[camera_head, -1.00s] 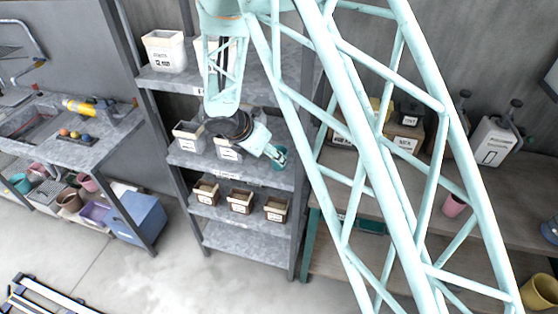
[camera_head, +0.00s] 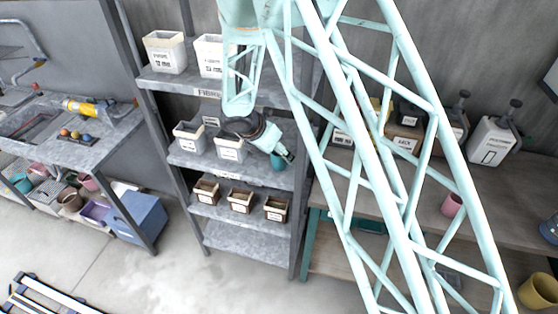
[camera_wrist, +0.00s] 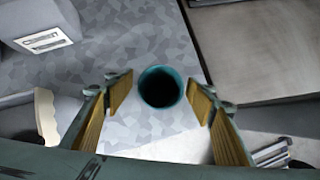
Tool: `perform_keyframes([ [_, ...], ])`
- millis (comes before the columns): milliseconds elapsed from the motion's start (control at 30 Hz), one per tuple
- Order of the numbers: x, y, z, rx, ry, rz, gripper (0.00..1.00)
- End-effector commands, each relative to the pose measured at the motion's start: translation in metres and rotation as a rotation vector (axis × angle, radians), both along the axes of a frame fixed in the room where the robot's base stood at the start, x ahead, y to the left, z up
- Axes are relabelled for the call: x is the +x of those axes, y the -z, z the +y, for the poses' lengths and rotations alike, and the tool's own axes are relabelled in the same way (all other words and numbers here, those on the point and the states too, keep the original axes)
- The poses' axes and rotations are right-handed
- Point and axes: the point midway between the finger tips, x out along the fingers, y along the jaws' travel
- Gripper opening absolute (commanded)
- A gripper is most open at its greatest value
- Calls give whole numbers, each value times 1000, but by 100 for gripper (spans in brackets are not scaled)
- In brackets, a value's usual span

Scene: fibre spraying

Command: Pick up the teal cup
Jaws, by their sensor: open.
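The teal cup (camera_wrist: 160,88) stands on a grey shelf (camera_wrist: 130,45), seen from above in the wrist view with its dark opening towards me. My gripper (camera_wrist: 161,100) is open. Its two wood-coloured finger pads lie to the left and right of the cup, with a gap showing on each side. In the head view my gripper (camera_head: 285,158) is at the right end of the middle shelf, and the teal cup (camera_head: 277,162) shows partly behind it.
White labelled bins (camera_head: 229,148) stand left of my gripper on the same shelf. Small brown bins (camera_head: 240,201) sit one shelf below. In the wrist view a labelled bin (camera_wrist: 45,28) is at upper left and a dark brown surface (camera_wrist: 255,45) lies to the right.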

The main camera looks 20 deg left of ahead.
Motion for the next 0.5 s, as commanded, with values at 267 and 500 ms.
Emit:
perform_keyframes([
  [267,0,0,0,0,0,0,51],
  [500,0,0,0,0,0,0,33],
])
